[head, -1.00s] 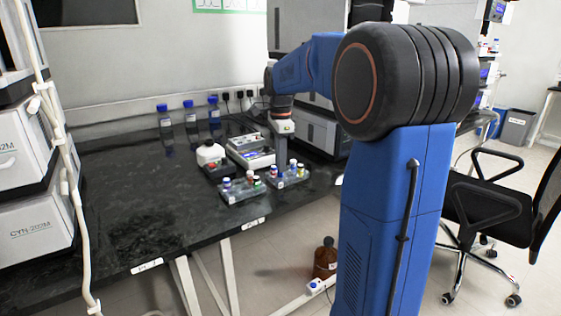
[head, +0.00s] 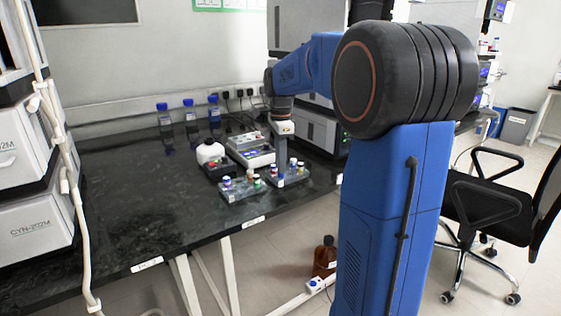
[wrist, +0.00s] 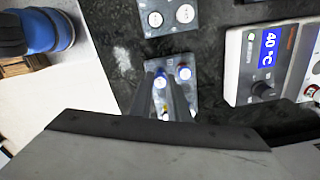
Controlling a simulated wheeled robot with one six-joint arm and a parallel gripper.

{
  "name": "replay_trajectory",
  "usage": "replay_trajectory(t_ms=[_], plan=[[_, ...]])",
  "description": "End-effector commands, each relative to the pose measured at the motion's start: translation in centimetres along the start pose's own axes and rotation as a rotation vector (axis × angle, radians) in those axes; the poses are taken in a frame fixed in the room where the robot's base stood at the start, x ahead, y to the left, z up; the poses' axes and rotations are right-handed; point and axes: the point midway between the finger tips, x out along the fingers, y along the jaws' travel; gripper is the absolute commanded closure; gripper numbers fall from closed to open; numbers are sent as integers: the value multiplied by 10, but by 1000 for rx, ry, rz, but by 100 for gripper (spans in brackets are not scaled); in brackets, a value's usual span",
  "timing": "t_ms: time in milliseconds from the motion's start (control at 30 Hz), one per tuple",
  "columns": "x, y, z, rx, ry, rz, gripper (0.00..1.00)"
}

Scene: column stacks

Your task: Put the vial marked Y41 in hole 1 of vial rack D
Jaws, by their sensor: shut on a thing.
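My gripper (head: 282,166) points down over the right-hand vial rack (head: 293,181) on the dark bench. It is shut on a vial, mostly hidden by the fingers, and I cannot read its mark. In the wrist view, my gripper's fingers (wrist: 172,100) reach down over a grey rack (wrist: 206,76). A second rack (head: 232,200) sits to the left and holds several capped vials. No rack letter or hole number is legible.
A heater with a 40 °C display (wrist: 268,48) stands close to the rack; the head view shows it behind (head: 252,153). The left part of the bench is clear.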

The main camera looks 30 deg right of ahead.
Motion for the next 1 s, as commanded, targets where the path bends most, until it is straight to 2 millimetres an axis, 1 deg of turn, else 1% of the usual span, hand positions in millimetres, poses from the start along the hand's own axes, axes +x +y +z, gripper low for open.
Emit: replay_trajectory(t_ms=[467, 1000], plan=[[1, 0, 0, 0, 0, 1, 100], [12, 1, 0, 0, 0, 1, 100]])
